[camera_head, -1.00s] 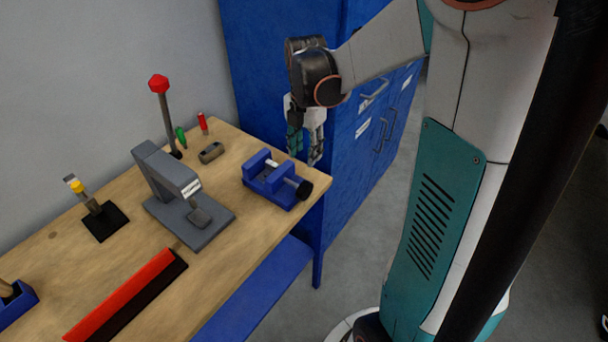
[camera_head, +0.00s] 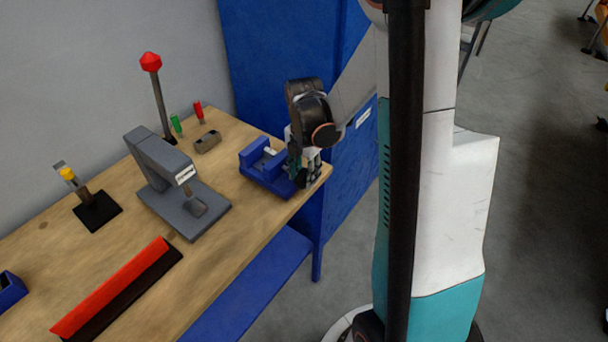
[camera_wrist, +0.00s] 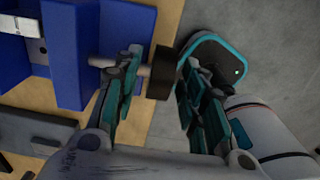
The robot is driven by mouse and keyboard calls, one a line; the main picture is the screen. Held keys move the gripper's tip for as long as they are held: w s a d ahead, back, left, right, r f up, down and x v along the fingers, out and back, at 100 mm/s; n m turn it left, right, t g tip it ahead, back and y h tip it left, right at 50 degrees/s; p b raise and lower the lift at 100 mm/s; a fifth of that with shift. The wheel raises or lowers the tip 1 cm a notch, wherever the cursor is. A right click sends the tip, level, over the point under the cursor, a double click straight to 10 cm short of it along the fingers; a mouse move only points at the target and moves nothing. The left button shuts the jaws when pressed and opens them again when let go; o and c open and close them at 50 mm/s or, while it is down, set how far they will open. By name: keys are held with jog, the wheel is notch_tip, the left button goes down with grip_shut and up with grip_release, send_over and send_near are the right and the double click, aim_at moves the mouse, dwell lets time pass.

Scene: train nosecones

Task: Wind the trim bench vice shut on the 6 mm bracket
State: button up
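The blue bench vice (camera_head: 252,158) stands at the front right corner of the bench. A pale piece (camera_head: 270,151), perhaps the bracket, shows between its jaws; in the wrist view a pale piece (camera_wrist: 18,25) lies at the upper left by the blue jaws (camera_wrist: 68,50). My gripper (camera_head: 306,172) is at the vice's screw end and hides the knob in the head view. In the wrist view my gripper (camera_wrist: 163,98) is open, its fingers on either side of the black knob (camera_wrist: 161,72). A gap shows between the knob and the right finger; contact on the left is unclear.
A small grey-brown block (camera_head: 207,142) lies behind. A red bar (camera_head: 115,285) lies along the front edge. A blue cabinet (camera_head: 290,60) stands close behind the arm.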

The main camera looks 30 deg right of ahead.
jog(key=shift+f, duration=0.1)
grip_shut()
jog(key=shift+d+y, duration=0.1)
jog(key=shift+y, duration=0.3)
jog(key=shift+w+d+f+g+y+b, duration=0.1)
jog(key=shift+d+g+y+b, duration=0.15)
jog(key=shift+g+y+b, duration=0.4)
jog(key=shift+w+d+g+y+b, duration=0.1)
jog(key=shift+g+y+b, duration=0.25)
jog(key=shift+y, duration=0.6)
jog(key=shift+d+g+y+b, duration=0.1)
jog(key=shift+y+b, duration=0.45)
jog(key=shift+y, duration=0.35)
grip_release()
